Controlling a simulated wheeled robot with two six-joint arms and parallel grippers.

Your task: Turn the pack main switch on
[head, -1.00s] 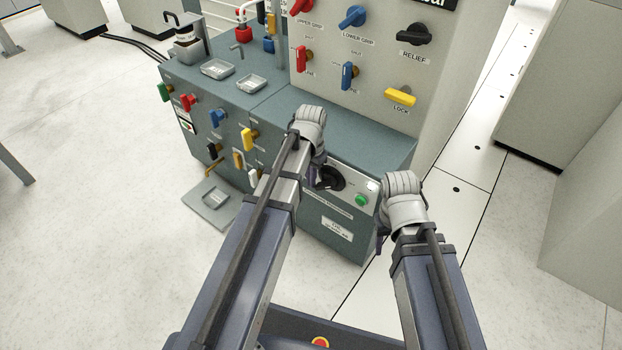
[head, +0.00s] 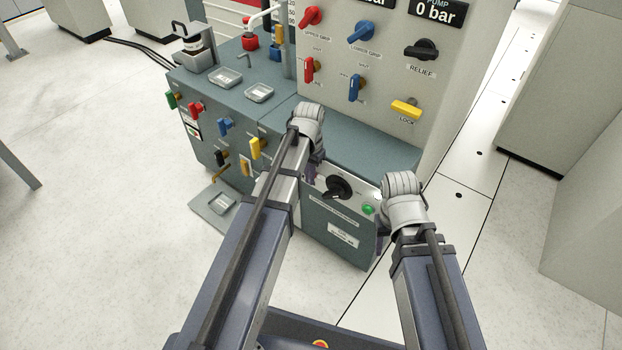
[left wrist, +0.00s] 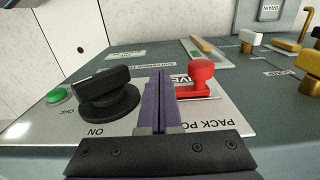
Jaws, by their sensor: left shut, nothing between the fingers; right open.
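The pack main switch is a black rotary knob (head: 338,187) on the low front panel of the teal cabinet. It also shows in the left wrist view (left wrist: 108,95), with OFF and ON printed beside it and its grip bar lying roughly across the picture. My left gripper (head: 310,175) is shut and empty, just left of the knob in the head view. In the left wrist view its purple fingers (left wrist: 160,100) stand right of the knob, apart from it. My right gripper (head: 380,243) is open at the cabinet's right end; its fingers are mostly hidden behind its wrist.
A green button (head: 369,209) sits beside the knob. A red handle (left wrist: 201,76) stands close right of my left fingers in the left wrist view. Several coloured valves line the cabinet front and the upright panel. A pump readout (head: 437,12) reads 0 bar.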

